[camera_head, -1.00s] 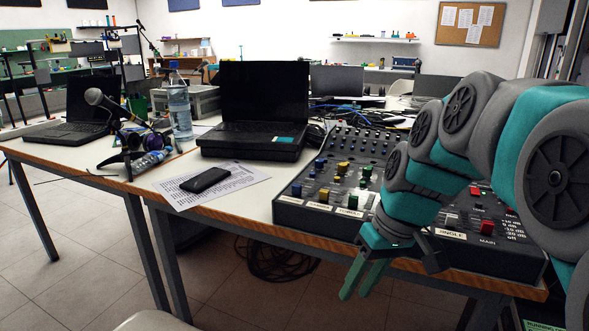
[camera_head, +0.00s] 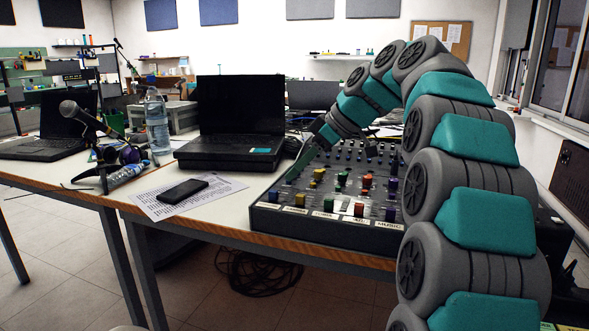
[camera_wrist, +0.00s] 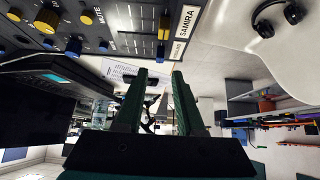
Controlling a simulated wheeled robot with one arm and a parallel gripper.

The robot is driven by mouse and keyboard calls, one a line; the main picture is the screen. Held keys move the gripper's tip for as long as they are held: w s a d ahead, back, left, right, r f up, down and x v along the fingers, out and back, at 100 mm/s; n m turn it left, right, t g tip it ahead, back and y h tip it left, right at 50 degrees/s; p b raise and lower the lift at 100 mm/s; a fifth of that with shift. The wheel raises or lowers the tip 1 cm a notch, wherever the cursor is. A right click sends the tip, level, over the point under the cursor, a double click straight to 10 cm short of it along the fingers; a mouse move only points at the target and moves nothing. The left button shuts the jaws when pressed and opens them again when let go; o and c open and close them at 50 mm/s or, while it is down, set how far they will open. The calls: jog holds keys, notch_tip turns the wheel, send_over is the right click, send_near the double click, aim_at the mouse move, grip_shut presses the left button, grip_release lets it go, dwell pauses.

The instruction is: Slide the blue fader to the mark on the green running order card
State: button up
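The black mixing desk (camera_head: 262,218) stands on the table with coloured caps and white name labels. A blue cap (camera_head: 273,195) sits at its front left, above the leftmost label. I take it for the blue fader; its exact position on a scale is too small to read. My gripper (camera_head: 300,162) hangs over the desk's back left, beside the laptop. In the wrist view my gripper (camera_wrist: 163,78) has two dark green fingers apart with nothing between them. That view also shows a blue knob (camera_wrist: 74,45) and the SAMIRA label (camera_wrist: 188,22). The card's mark is not visible.
A black laptop (camera_head: 240,110) stands close left of my gripper. A phone (camera_head: 183,191) lies on a printed sheet (camera_head: 150,205) left of the desk. A bottle (camera_head: 157,125) and a microphone (camera_head: 80,112) stand farther left. Headphones (camera_wrist: 292,14) show in the wrist view.

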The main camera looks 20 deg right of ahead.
aim_at(279, 201)
jog(key=x, duration=0.5)
jog(key=shift+x, duration=1.25)
jog(key=shift+f, duration=0.1)
jog(key=shift+c, duration=0.4)
grip_shut()
